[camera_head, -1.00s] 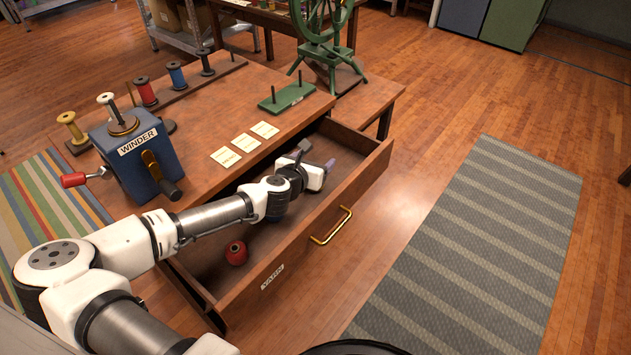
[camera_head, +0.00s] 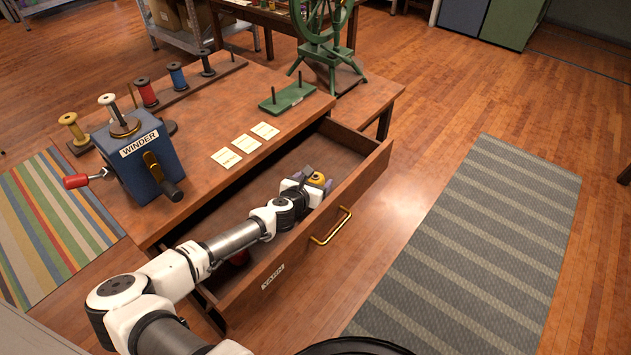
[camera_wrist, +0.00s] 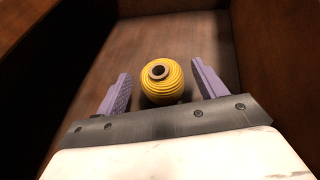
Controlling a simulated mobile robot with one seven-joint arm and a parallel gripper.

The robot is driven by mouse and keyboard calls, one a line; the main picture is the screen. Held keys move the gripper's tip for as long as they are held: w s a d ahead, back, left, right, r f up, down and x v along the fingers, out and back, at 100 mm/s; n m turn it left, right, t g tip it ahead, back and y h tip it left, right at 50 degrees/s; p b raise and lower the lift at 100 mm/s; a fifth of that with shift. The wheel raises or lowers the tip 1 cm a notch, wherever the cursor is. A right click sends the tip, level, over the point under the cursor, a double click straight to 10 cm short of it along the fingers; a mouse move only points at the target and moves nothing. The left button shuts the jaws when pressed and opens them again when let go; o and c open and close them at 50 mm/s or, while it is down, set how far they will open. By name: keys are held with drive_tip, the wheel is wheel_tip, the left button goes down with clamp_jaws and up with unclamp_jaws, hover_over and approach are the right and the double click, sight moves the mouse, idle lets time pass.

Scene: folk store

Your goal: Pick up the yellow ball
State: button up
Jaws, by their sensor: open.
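The yellow ball (camera_wrist: 163,84) is a wound ball of yarn with a dark-rimmed hole on top. It sits on the drawer floor between the two purple fingers of my gripper (camera_wrist: 163,92) in the wrist view. The fingers stand apart, with a gap visible on each side of the ball. In the head view the yellow ball (camera_head: 317,178) shows at the end of my gripper (camera_head: 318,182), inside the open drawer. My wrist and fingers partly cover it there.
The open drawer (camera_head: 330,208) has wooden walls close around my arm and a brass handle in front. A blue winder (camera_head: 140,160) and paper cards (camera_head: 227,157) are on the tabletop.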

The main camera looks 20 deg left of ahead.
sight(316, 177)
drive_tip(key=x, duration=0.4)
drive_tip(key=shift+w, duration=0.15)
drive_tip(key=c, duration=1)
drive_tip(key=shift+c, duration=0.2)
